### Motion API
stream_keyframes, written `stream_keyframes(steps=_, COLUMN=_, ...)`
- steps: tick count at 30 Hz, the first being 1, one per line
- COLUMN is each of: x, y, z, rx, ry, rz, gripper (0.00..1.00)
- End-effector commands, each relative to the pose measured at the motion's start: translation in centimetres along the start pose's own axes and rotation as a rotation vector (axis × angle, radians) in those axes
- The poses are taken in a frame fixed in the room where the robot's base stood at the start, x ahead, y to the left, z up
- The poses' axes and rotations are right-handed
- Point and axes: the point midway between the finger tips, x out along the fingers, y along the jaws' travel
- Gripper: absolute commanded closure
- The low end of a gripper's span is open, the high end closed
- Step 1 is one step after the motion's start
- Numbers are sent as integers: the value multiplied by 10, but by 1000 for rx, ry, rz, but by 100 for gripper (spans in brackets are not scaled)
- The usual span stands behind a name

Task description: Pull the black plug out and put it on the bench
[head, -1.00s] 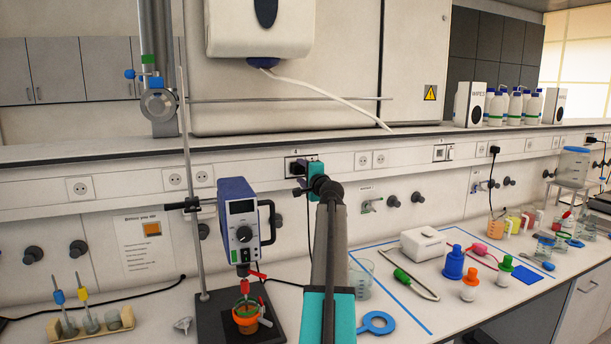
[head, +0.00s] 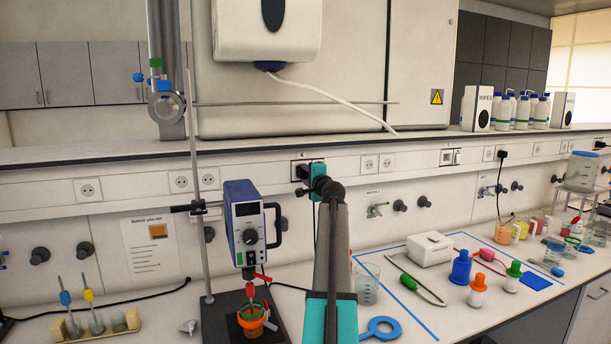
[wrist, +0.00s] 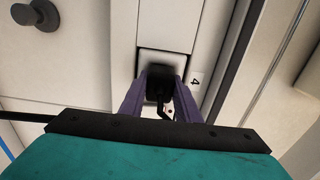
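The black plug (wrist: 160,81) is at the wall socket marked 4 (wrist: 162,58) on the bench rail. In the wrist view it sits between the two purple fingers of my gripper (wrist: 161,92), which lie against its sides, and its black cord hangs below. I cannot tell how deep the plug sits in the socket. In the head view my gripper (head: 303,172) reaches the same socket (head: 297,160) and mostly hides the plug. The white bench (head: 300,300) lies below, partly hidden behind my arm.
A stirrer (head: 250,230) on a stand with an orange-ringed beaker stands left of my arm. Black knobs (wrist: 35,15) stick out of the wall.

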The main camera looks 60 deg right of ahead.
Motion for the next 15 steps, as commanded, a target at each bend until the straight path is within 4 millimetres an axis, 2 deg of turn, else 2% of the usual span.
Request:
stream_keyframes(steps=1, x=0, y=0, z=0, rx=0, ry=0, rz=0, gripper=96)
stream_keyframes(steps=2, x=0, y=0, z=0, rx=0, ry=0, rz=0, gripper=100)
stream_keyframes(steps=15, x=-4, y=0, z=-1, rx=0, ry=1, rz=1, gripper=100)
